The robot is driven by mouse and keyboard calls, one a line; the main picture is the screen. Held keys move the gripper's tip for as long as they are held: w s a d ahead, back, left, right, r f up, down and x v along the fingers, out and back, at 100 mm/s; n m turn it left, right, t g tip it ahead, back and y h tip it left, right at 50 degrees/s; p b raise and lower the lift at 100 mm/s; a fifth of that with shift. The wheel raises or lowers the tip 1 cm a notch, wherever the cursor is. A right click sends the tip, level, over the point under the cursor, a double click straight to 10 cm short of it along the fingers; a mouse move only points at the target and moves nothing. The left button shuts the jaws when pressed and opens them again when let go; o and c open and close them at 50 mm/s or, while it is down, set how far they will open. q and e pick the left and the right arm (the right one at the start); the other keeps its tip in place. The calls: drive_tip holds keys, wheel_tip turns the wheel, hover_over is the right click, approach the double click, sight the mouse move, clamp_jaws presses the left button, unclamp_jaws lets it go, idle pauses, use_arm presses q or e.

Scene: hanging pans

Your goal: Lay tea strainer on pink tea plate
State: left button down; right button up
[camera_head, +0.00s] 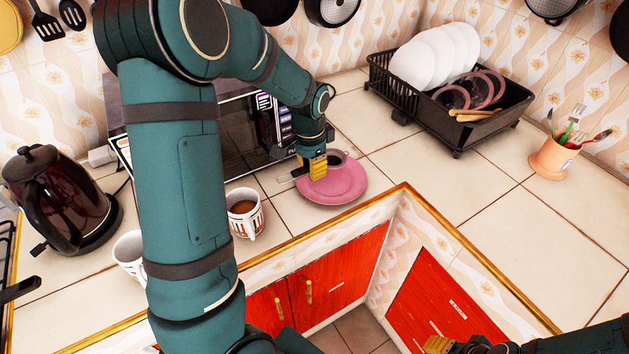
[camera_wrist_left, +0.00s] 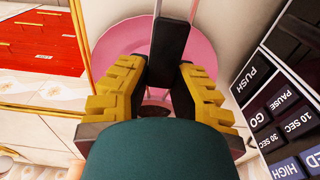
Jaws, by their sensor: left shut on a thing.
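The pink tea plate (camera_head: 333,187) lies on the tiled counter in front of the microwave, and it also shows in the left wrist view (camera_wrist_left: 125,45). My left gripper (camera_head: 316,170) is over the plate's left part. It is shut on the tea strainer, whose dark handle (camera_wrist_left: 172,48) shows between the yellow fingers (camera_wrist_left: 160,85) in the left wrist view. The dark strainer bowl (camera_head: 337,157) is over the plate's far part. I cannot tell whether it touches the plate. My right gripper (camera_head: 438,345) is at the bottom edge, partly cut off.
A cup of brown drink (camera_head: 244,213) and a white cup (camera_head: 128,250) stand left of the plate. A microwave (camera_head: 240,128) is behind them. A kettle (camera_head: 62,200) is at left, a dish rack (camera_head: 455,125) at back right. Counter right of the plate is clear.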

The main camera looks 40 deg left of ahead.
sight(312, 188)
use_arm(q)
drive_tip(key=shift+f+b, duration=0.5)
drive_tip(key=shift+f, duration=1.85)
drive_tip(key=shift+f, duration=0.35)
drive_tip(key=shift+b, duration=0.3)
drive_tip(key=c, duration=1)
unclamp_jaws()
drive_tip(key=shift+s+f, duration=0.1)
